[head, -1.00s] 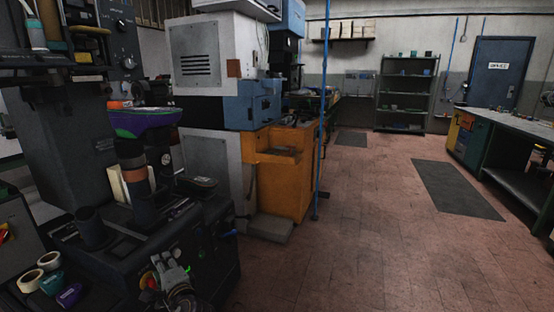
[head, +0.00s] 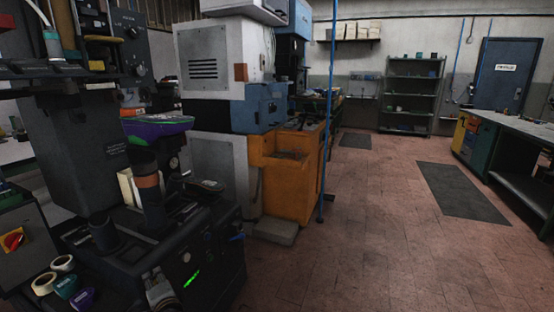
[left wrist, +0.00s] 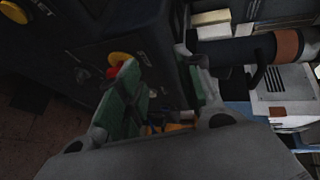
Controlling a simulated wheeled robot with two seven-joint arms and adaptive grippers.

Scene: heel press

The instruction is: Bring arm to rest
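The dark press (head: 60,140) stands at the left of the head view, with a purple and green shoe-shaped piece (head: 157,127) on it. Another dark shoe-shaped piece (head: 207,186) lies at its right side. My left gripper (head: 158,287) shows only in part at the bottom of the head view, low before the press's front. In the left wrist view my left gripper (left wrist: 160,62) has its green-padded fingers apart, with nothing seen held between them. A red button and a yellow part (left wrist: 119,60) show just beyond the left finger. My right gripper is in neither view.
White and coloured rolls (head: 62,263) sit at the lower left, near a cabinet with a red knob (head: 12,240). A grey and orange machine (head: 285,165) stands behind the press. Red tiled floor (head: 360,230) is open to the right; a workbench (head: 510,130) stands beyond.

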